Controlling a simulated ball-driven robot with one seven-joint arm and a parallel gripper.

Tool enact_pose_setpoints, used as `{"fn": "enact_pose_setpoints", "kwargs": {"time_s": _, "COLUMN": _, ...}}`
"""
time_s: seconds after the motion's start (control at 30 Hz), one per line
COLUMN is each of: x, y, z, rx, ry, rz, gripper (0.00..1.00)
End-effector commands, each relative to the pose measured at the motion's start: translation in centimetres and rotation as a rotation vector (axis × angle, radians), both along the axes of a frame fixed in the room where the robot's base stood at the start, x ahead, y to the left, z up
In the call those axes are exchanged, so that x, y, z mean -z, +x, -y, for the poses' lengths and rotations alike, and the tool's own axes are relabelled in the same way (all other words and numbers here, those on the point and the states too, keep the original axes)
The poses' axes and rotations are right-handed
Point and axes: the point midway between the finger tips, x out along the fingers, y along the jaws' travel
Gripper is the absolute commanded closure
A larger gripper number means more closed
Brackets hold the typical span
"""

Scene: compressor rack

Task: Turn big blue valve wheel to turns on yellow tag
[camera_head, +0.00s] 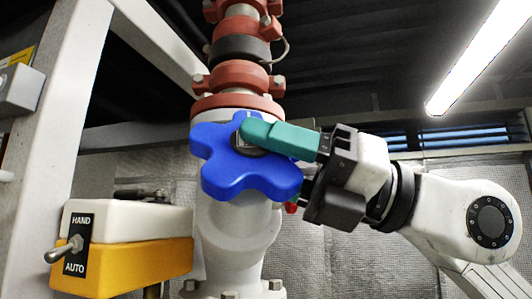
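The big blue valve wheel (228,172) has rounded lobes and sits on the front of a vertical pipe, in the middle of the view. My gripper (275,150) reaches in from the right. One teal finger lies across the front of the wheel's upper right, its tip over the hub. A small bit of the other finger shows at the wheel's right edge, and the rest of it is hidden behind the wheel. I cannot tell whether the fingers press on a lobe. A yellow label (17,57) is cut off at the far left edge, and its text is not readable.
A white and yellow box (140,265) with a HAND/AUTO toggle switch (66,250) stands at lower left. A white frame post (62,110) rises at left. Red pipe couplings (238,75) sit above the wheel. A small red part (291,208) shows below my gripper.

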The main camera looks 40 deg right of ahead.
Motion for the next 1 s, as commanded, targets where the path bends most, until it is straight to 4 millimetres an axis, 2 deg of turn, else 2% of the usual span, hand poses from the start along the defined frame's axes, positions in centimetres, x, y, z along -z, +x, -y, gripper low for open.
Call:
{"fn": "enact_pose_setpoints", "kwargs": {"time_s": 0.07, "x": 0.0, "y": -0.01, "z": 0.01, "rx": 0.0, "ry": 0.0, "rz": 0.0, "gripper": 0.62}}
{"fn": "enact_pose_setpoints", "kwargs": {"time_s": 0.47, "x": 0.02, "y": -0.01, "z": 0.03, "rx": 0.0, "ry": 0.0, "rz": 0.0, "gripper": 1.0}}
{"fn": "enact_pose_setpoints", "kwargs": {"time_s": 0.77, "x": -0.1, "y": 0.04, "z": 0.04, "rx": -0.017, "ry": -0.022, "rz": -0.012, "gripper": 1.0}}
{"fn": "enact_pose_setpoints", "kwargs": {"time_s": 1.0, "x": -0.44, "y": 0.15, "z": 0.15, "rx": -0.085, "ry": -0.116, "rz": -0.057, "gripper": 1.0}}
